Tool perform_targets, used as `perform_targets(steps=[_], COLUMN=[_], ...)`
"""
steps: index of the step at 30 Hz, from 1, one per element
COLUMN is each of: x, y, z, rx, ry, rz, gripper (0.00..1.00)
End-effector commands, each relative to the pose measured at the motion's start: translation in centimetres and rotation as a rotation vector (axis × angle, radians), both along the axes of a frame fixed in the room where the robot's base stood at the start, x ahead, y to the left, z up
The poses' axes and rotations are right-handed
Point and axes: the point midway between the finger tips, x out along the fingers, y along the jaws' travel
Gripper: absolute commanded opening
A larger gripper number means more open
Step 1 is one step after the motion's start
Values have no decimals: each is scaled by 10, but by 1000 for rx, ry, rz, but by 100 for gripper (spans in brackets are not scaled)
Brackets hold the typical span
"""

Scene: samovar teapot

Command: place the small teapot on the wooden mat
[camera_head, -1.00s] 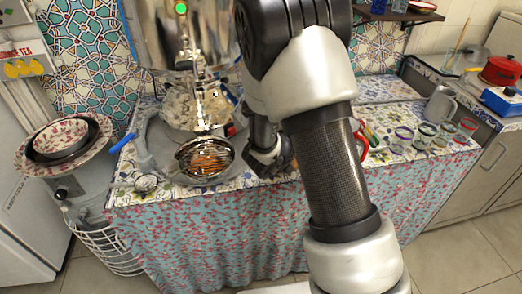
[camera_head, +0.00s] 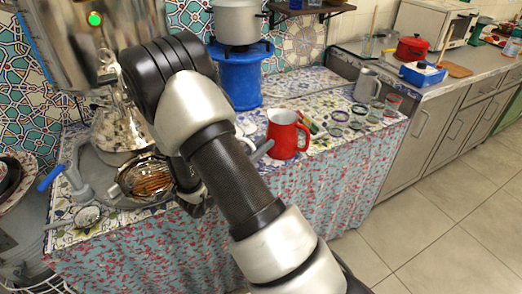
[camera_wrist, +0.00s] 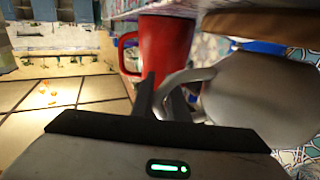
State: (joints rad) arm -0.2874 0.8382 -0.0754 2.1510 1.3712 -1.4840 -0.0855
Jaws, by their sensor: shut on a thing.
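In the wrist view, my gripper (camera_wrist: 163,98) is shut on the handle of the small teapot (camera_wrist: 258,100), a smooth pale grey metal pot that fills the right side. A brown wood-coloured slab (camera_wrist: 262,22) shows along its upper edge; it may be the wooden mat, but I cannot tell whether the two touch. In the head view, my arm hides the gripper's fingers and most of the pot.
A red pitcher (camera_head: 283,135) stands close to the right of my arm. It also shows beyond the fingers in the wrist view (camera_wrist: 165,45). Several glasses (camera_head: 358,120) and a grey mug (camera_head: 367,85) stand farther right.

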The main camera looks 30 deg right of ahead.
Motion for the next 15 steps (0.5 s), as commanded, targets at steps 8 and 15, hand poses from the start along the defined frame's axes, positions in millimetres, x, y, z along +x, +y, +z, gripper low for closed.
perform_targets(steps=[8,15], x=[1,0], y=[0,0], z=[-8,-12], rx=[0,0], ry=[-3,0], rz=[0,1], gripper=[0,29])
